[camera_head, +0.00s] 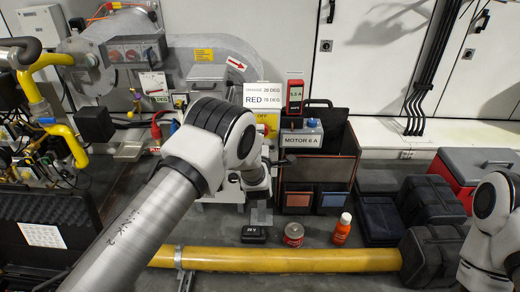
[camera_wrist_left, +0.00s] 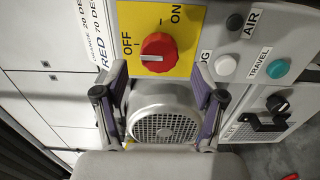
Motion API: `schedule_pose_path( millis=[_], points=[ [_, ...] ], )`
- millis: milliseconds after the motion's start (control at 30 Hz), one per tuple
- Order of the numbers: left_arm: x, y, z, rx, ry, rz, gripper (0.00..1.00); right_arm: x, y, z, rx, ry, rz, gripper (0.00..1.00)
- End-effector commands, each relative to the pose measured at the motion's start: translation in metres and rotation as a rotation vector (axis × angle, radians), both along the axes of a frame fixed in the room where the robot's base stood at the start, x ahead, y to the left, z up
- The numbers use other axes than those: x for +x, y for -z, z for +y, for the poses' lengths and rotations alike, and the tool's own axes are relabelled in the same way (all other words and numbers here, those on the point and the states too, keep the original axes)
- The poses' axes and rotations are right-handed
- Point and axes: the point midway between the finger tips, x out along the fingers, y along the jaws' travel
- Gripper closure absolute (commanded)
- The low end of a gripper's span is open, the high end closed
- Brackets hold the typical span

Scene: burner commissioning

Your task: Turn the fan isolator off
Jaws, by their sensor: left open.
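The fan isolator is a red rotary knob (camera_wrist_left: 158,52) on a yellow plate (camera_wrist_left: 183,68) marked OFF and ON, in the left wrist view. I cannot tell clearly which mark the knob points at. In the head view only part of the yellow plate (camera_head: 270,120) shows beside my left wrist; the knob is hidden. My left gripper (camera_wrist_left: 160,98) is open and empty. Its two fingers stand apart below the knob in that view, one on each side, not touching it. A grey fan motor with a round grille (camera_wrist_left: 165,130) shows between the fingers. My right gripper is out of view.
In the left wrist view a white button (camera_wrist_left: 225,65) and a green button (camera_wrist_left: 278,68) sit right of the plate. In the head view, an open organiser (camera_head: 340,150) stands right of my left arm. A yellow pipe (camera_head: 300,260) crosses the front.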

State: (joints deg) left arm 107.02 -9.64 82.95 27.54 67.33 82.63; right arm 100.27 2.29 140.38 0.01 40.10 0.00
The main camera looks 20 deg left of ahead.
Motion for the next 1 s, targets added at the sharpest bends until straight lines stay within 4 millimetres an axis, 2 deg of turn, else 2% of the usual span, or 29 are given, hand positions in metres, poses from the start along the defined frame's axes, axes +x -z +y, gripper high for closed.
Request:
schedule_pose_path(
  millis=[100, 300, 433, 833, 933, 1000],
  points=[
    [-0.031, 0.000, -0.010, 0.002, 0.003, 0.003, 0.30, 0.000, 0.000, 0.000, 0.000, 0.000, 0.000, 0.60],
    [-0.071, 0.001, -0.021, 0.002, 0.003, 0.003, 0.30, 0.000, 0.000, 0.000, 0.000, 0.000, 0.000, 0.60],
    [-0.080, 0.000, -0.023, 0.000, 0.000, 0.000, 0.30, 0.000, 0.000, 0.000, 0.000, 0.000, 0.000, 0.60],
    [-0.081, 0.002, -0.023, -0.001, 0.000, 0.003, 0.30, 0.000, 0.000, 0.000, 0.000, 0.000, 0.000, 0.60],
    [-0.086, 0.020, -0.010, -0.009, -0.024, 0.032, 0.30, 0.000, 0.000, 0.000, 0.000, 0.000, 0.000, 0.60],
    [-0.103, 0.046, 0.011, -0.012, -0.057, 0.094, 0.30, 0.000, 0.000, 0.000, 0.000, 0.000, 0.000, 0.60]
  ],
)
